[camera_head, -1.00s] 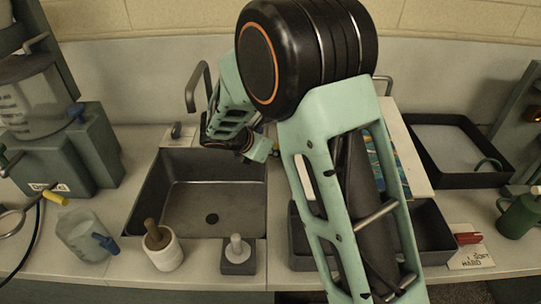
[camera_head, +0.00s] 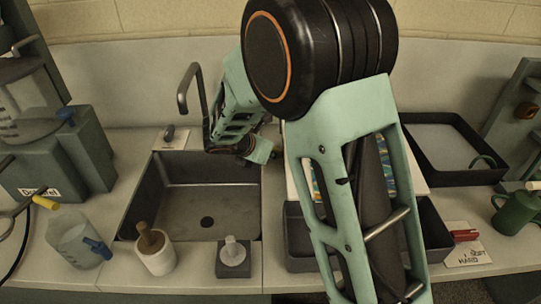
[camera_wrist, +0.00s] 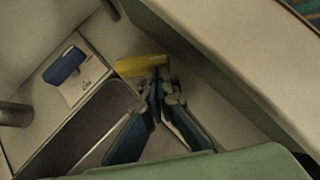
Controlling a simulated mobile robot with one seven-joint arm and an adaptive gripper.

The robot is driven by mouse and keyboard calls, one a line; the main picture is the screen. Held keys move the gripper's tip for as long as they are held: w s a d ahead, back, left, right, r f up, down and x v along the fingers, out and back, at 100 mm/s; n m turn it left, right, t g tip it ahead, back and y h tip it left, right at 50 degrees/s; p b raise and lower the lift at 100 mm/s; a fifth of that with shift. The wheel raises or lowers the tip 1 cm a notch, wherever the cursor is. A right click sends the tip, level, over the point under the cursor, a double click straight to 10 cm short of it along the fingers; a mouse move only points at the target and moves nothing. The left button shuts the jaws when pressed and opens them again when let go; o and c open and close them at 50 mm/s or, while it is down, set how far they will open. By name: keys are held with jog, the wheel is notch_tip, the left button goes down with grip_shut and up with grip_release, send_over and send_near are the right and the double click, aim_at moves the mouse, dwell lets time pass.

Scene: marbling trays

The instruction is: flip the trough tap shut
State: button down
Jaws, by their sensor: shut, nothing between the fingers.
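In the wrist view a yellow bar-like piece (camera_wrist: 142,66), perhaps the handle of the trough tap, lies close beyond my fingertips. Whether they touch it I cannot tell. A blue lever (camera_wrist: 65,66) on a pale labelled plate lies to its left. I cannot tell for certain which one is the trough tap. My gripper (camera_wrist: 160,78) is shut and empty, beside the sink corner. In the head view my gripper (camera_head: 262,154) is at the sink's back right corner, and my arm hides the counter behind it.
The dark sink (camera_head: 140,210) has a tall bent spout (camera_head: 190,72) behind it. A small lever plate (camera_head: 171,137) sits left of the spout. A pale board (camera_wrist: 225,50) rises close to the right of my fingers. A mortar (camera_head: 157,260) and a jug stand in front.

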jog(key=shift+d+n+y, duration=0.2)
jog(key=shift+n+y, duration=0.1)
jog(key=shift+d+n+b, duration=0.2)
jog(key=shift+n+b, duration=0.2)
jog(key=shift+b, duration=0.05)
jog(key=shift+d, duration=0.25)
jog(key=shift+w+d+b, duration=0.1)
jog(key=shift+d+b, duration=0.2)
jog(key=shift+d, duration=0.2)
dwell(0.3)
